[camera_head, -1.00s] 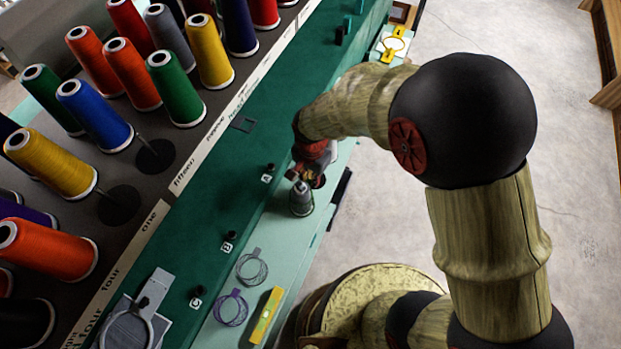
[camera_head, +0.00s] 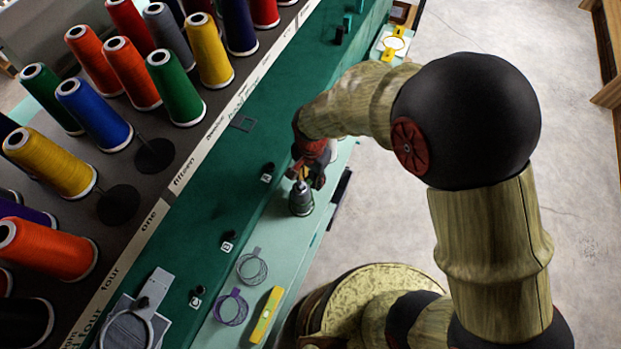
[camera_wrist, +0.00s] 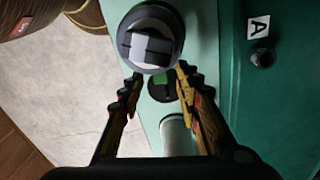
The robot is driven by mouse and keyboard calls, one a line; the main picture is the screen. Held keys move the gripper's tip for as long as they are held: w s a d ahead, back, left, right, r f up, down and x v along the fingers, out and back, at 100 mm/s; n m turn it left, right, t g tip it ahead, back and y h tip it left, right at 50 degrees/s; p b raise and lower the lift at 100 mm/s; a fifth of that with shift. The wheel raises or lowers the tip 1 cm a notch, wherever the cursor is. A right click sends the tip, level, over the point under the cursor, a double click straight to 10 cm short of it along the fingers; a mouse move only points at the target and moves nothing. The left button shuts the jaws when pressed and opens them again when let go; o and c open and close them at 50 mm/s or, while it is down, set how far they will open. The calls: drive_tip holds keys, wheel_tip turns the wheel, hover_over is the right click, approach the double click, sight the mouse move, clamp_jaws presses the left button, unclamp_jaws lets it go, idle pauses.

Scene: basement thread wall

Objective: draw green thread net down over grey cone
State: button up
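The grey cone (camera_head: 301,203) stands upright on the pale green ledge, just below my gripper (camera_head: 304,180) in the head view. In the wrist view, a round dark grey thing with a pale top (camera_wrist: 150,47), seemingly the cone from above, lies just beyond the fingertips. My gripper (camera_wrist: 159,76) is open, its two fingers apart with no clear hold on anything. I cannot tell whether this patch is the green thread net, and no net is clear in the head view.
Several coloured spools stand on the dark rack (camera_head: 178,146) at left. Pegs tagged A (camera_head: 268,171) and others line the green strip. Grey (camera_head: 252,268) and purple (camera_head: 231,308) loops and a yellow level (camera_head: 266,315) lie nearer. A pale cylinder (camera_wrist: 178,137) shows between my fingers.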

wheel_tip(320, 180, up, 12)
drive_tip(key=shift+f, duration=0.25)
idle(0.3)
drive_tip(key=s+d+r+n+t+b, duration=0.2)
drive_tip(key=s+d+r+n+b, duration=0.1)
drive_tip(key=d, duration=0.7)
drive_tip(key=s+d+r+n+t+b, duration=0.3)
drive_tip(key=s+d+r+b, duration=0.2)
drive_tip(key=s+d+b, duration=0.2)
drive_tip(key=s+d, duration=0.2)
drive_tip(key=d, duration=0.1)
drive_tip(key=shift+s+r+b, duration=0.25)
drive_tip(key=shift+r+b, duration=0.1)
drive_tip(key=shift+b, duration=0.05)
